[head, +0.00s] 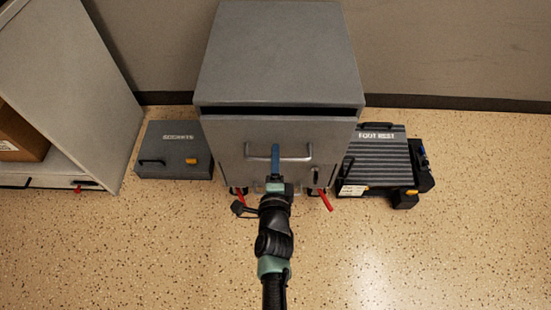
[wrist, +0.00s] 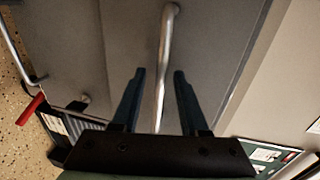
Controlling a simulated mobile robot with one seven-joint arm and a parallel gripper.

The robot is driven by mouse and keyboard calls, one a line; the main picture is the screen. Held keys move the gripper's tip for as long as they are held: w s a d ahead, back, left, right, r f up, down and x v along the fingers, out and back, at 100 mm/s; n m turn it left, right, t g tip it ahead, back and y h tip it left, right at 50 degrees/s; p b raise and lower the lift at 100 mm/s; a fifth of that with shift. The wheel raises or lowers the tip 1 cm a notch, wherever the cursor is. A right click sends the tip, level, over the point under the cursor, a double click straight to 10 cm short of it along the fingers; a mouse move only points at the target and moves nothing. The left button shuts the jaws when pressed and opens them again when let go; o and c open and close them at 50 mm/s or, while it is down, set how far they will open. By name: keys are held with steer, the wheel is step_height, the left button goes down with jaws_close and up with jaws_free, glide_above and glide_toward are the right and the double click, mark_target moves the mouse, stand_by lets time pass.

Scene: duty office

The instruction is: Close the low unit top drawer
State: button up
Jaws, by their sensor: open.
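The low unit (head: 280,55) is a grey cabinet against the wall. Its top drawer (head: 225,140) stands slightly out, with a dark gap between the drawer front and the unit's top. The drawer's metal bar handle (head: 296,158) is on the front and also shows in the wrist view (wrist: 168,30). My gripper (head: 275,152) is at the handle in the head view. In the wrist view my gripper (wrist: 160,74) is open, with one blue finger on each side of the bar. I cannot tell whether the fingers touch it.
A grey box marked as sockets (head: 170,160) stands left of the unit. A ribbed foot rest (head: 375,165) stands right of it. Red pieces (head: 325,199) show low at the unit's front. A shelf (head: 75,75) is at far left. The speckled floor in front is clear.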

steer(key=shift+w+f, duration=0.1)
steer(key=shift+w, duration=0.2)
jaws_close()
stand_by(1.3)
